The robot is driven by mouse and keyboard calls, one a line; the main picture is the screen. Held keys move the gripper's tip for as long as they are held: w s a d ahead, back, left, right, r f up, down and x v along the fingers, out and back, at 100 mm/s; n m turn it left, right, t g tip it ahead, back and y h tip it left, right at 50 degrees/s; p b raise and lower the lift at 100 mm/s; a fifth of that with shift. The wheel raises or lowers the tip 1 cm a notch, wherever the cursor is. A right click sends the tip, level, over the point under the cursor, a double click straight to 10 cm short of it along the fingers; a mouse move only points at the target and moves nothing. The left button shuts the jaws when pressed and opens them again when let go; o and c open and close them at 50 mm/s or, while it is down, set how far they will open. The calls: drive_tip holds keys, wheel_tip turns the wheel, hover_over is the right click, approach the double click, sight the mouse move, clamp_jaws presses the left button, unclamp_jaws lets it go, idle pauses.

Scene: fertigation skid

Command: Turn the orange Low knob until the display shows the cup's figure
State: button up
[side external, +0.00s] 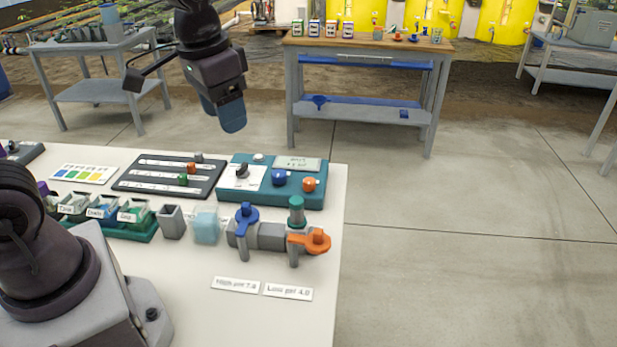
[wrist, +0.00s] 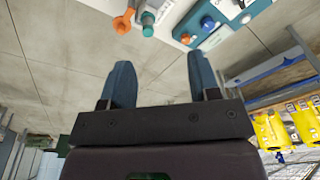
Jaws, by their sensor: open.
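The teal box (side external: 255,200) stands at the back right of the white table. Its orange knob (side external: 309,184) is at the right end, beside a blue knob (side external: 279,177). The display (side external: 297,164) is a pale panel on the box's far side; I cannot read a figure on it. A pale blue cup (side external: 206,226) stands in front of the box. My gripper (side external: 228,115) is open and empty, raised above and behind the box, apart from it. In the wrist view, my open gripper (wrist: 160,82) has the orange knob (wrist: 186,38) beyond its fingers, near the top.
In front of the box is a grey pipe piece (side external: 268,236) with a blue lever (side external: 247,214) and an orange lever (side external: 316,240). Two label cards, High pH 7.0 (side external: 235,284) and Low pH 4.0 (side external: 288,291), lie nearby. A black slider panel (side external: 150,181) adjoins left. Table front is clear.

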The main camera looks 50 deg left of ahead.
drive_tip(key=w+a+f+m+g, duration=0.25)
drive_tip(key=w+f, duration=0.35)
drive_tip(key=w, duration=0.3)
drive_tip(key=m, duration=0.6)
hover_over(309, 180)
wheel_tip(309, 180, down, 7)
drive_tip(key=shift+t, duration=0.35)
wheel_tip(309, 180, down, 12)
drive_tip(key=shift+d+f, duration=0.1)
drive_tip(key=shift+f, duration=0.15)
drive_tip(key=c, duration=0.9)
